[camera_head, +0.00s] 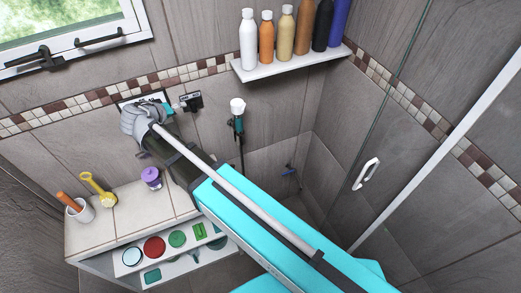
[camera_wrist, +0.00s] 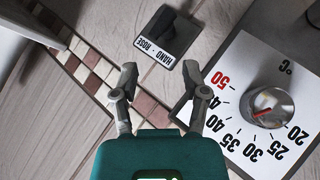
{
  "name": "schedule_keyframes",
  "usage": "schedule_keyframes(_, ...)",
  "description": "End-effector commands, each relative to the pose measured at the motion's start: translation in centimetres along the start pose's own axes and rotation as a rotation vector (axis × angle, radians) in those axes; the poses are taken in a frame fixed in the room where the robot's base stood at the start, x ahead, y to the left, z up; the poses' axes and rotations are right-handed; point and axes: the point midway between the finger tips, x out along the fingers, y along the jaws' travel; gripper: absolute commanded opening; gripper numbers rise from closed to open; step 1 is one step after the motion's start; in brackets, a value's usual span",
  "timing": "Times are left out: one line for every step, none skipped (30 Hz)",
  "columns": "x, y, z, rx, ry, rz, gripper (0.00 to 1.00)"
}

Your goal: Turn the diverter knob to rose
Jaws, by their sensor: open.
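The diverter knob (camera_wrist: 158,22) is a small dark knob on a dark plate (camera_wrist: 184,52). The plate also shows in the head view (camera_head: 191,101), on the tiled wall. My gripper (camera_wrist: 160,68) is open and empty, its two fingers apart just short of the plate's label edge. In the head view my gripper (camera_head: 177,107) is beside the plate, to its left. The knob's far end is partly dark, so its exact pointing is hard to tell.
A white temperature plate with a round dial (camera_wrist: 266,107) sits close to my right finger. A hand shower (camera_head: 237,106) hangs to the right. A bottle shelf (camera_head: 290,66) is above. A tiled ledge (camera_head: 120,215) holds a cup, yellow brush and purple-lidded jar. A glass door is at right.

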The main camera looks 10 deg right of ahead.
Motion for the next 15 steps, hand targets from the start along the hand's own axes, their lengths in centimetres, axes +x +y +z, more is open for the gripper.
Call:
schedule_keyframes(-1.0,0.2,-0.1,-0.001,0.001,-0.001,0.58)
schedule_keyframes(-1.4,0.2,-0.1,-0.001,0.001,-0.001,0.58)
schedule_keyframes(-1.8,0.2,-0.1,-0.001,0.000,0.000,0.58)
schedule_keyframes(-2.1,0.2,-0.1,-0.002,0.000,0.000,0.58)
schedule_keyframes(-2.5,0.2,-0.1,-0.002,0.000,0.000,0.58)
schedule_keyframes(-2.9,0.2,-0.1,-0.002,0.001,0.000,0.58)
schedule_keyframes(-3.2,0.2,-0.1,-0.002,0.001,0.000,0.58)
schedule_keyframes(-3.5,0.1,-0.1,-0.001,0.001,0.000,0.58)
schedule_keyframes(-3.9,0.2,-0.1,-0.001,0.000,0.000,0.58)
schedule_keyframes(-4.2,0.2,-0.1,-0.001,0.000,0.000,0.58)
schedule_keyframes(-4.5,0.2,-0.1,0.000,0.000,0.001,0.58)
schedule_keyframes(-4.0,0.2,0.3,0.001,-0.008,0.000,0.58)
schedule_keyframes(-3.6,0.2,0.6,0.002,-0.016,-0.001,0.58)
schedule_keyframes(-3.4,0.3,0.8,0.002,-0.022,-0.004,0.58)
schedule_keyframes(-3.1,0.4,1.1,0.001,-0.030,-0.006,0.58)
